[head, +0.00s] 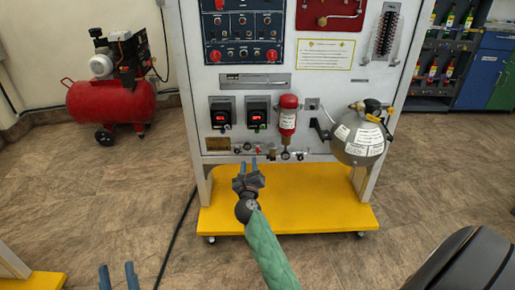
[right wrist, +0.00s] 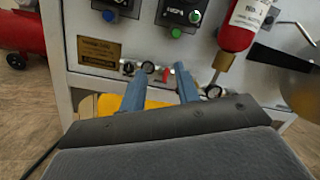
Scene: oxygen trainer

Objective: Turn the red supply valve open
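A small red valve handle (head: 258,150) sits in the row of fittings along the lower edge of the white panel. It also shows in the right wrist view (right wrist: 166,75), between the lines of my two fingers and beyond them. My right gripper (head: 248,162) is open and empty, just in front of and below that row; its fingertips also show in the right wrist view (right wrist: 161,69). I cannot tell if they touch the fittings. My left gripper (head: 117,265) is open and empty at the bottom left, far from the panel.
A red cylinder (head: 288,118) and a silver tank (head: 358,140) hang to the right. The yellow base (head: 300,212) juts out below. A red compressor (head: 110,100) stands at the left; open floor lies between.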

